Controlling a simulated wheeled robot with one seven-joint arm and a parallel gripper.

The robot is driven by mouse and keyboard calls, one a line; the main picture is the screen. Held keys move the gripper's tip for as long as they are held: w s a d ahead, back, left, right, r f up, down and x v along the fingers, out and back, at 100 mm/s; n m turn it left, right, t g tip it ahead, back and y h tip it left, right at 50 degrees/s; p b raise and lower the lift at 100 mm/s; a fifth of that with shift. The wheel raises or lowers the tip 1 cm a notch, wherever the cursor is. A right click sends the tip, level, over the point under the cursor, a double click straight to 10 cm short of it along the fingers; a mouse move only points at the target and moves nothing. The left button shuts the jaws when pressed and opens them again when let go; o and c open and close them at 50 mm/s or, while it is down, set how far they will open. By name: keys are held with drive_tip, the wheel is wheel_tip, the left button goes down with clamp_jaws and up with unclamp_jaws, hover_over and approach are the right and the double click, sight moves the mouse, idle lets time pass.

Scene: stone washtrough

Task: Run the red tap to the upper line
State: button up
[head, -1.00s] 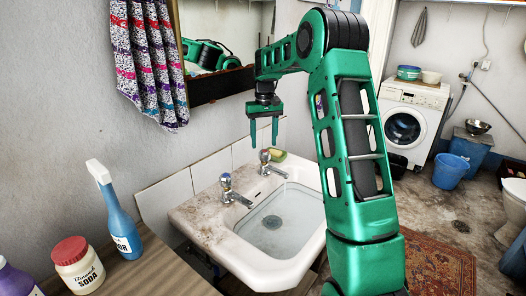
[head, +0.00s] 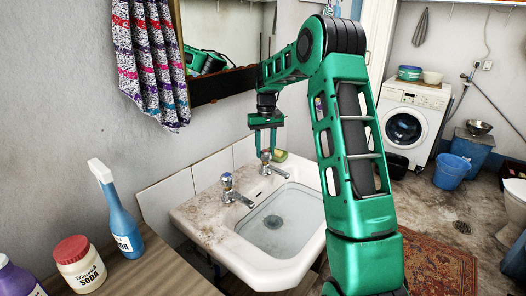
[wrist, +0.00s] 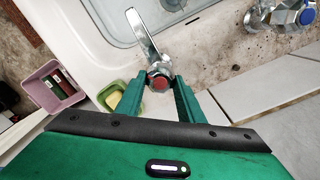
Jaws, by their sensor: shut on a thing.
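The red tap (wrist: 159,82) has a red-capped handle and a chrome spout reaching over the washbasin (head: 205,222). It stands at the basin's back edge, and in the head view the tap (head: 266,163) is partly hidden by my fingers. My gripper (head: 265,152) points down over it. In the wrist view my gripper (wrist: 159,86) has one finger on each side of the red-capped handle and is shut on it. The basin floor and round drain show in the head view. I cannot make out an upper line or a clear water level, nor whether water runs from the spout.
A blue-capped tap (head: 230,188) stands nearer on the same ledge. A green soap dish (wrist: 113,97) with yellow soap sits beside the red tap. A mirror (head: 222,60) hangs behind. A blue spray bottle (head: 124,225) and a soda jar (head: 80,265) stand on the wooden counter.

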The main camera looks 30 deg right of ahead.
drive_tip(key=shift+a+m, duration=0.1)
drive_tip(key=shift+m, duration=0.2)
drive_tip(key=m, duration=0.2)
drive_tip(key=shift+w+a+m, duration=0.1)
drive_tip(key=shift+m, duration=0.2)
drive_tip(key=shift+a+m, duration=0.2)
drive_tip(key=shift+m, duration=1.4)
drive_tip(key=o, duration=1.1)
drive_tip(key=shift+w+a, duration=0.1)
drive_tip(key=shift+a, duration=0.05)
drive_tip(key=shift+c, duration=0.2)
drive_tip(key=shift+d, duration=0.25)
drive_tip(key=shift+r, duration=0.15)
